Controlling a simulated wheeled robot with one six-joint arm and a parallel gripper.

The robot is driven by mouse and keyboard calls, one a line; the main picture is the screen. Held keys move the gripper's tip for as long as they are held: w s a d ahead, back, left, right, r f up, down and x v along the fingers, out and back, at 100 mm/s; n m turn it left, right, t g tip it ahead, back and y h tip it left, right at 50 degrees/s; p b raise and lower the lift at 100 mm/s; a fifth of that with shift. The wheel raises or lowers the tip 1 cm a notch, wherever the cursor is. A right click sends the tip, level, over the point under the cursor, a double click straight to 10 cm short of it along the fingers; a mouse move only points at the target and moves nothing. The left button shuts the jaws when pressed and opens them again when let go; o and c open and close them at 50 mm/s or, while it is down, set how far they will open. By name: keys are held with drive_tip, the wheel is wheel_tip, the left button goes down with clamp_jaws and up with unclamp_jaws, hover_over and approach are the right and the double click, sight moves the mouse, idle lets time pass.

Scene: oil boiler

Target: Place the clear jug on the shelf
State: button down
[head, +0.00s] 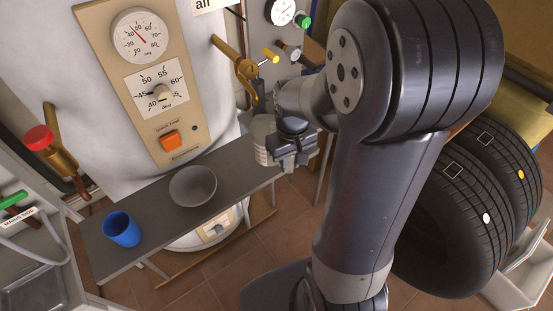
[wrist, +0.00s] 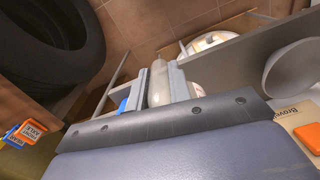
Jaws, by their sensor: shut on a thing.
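The clear jug (head: 262,143) is held by my gripper (head: 288,158) near the right end of the grey shelf (head: 232,187). My gripper is shut on the jug and hides part of it in the head view. In the wrist view the jug (wrist: 158,78) sits between the two fingers (wrist: 158,92), left of the shelf (wrist: 225,62). I cannot tell whether any of the jug is over the shelf or touches it.
A grey bowl (head: 193,186) stands mid-shelf, and a blue cup (head: 122,230) stands at the left end. The shelf's right part looks clear. The white boiler (head: 85,75) with its dial panel is behind. Brass valves (head: 240,68) hang above the jug. Tyres (head: 450,215) stand at right.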

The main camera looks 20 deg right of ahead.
drive_tip(key=w, duration=0.2)
drive_tip(key=w+a, duration=0.1)
drive_tip(key=shift+w+a, duration=0.15)
drive_tip(key=shift+w, duration=0.2)
drive_tip(key=shift+w+a+f, duration=0.1)
drive_tip(key=shift+w+f, duration=0.1)
drive_tip(key=shift+f, duration=0.3)
drive_tip(key=shift+w+f, duration=0.2)
drive_tip(key=shift+f, duration=0.3)
drive_tip(key=f, duration=0.5)
drive_tip(key=shift+w+p, duration=0.2)
drive_tip(key=shift+p, duration=0.1)
drive_tip(key=shift+f, duration=0.2)
drive_tip(key=c, duration=1.3)
unclamp_jaws()
drive_tip(key=shift+r, duration=0.2)
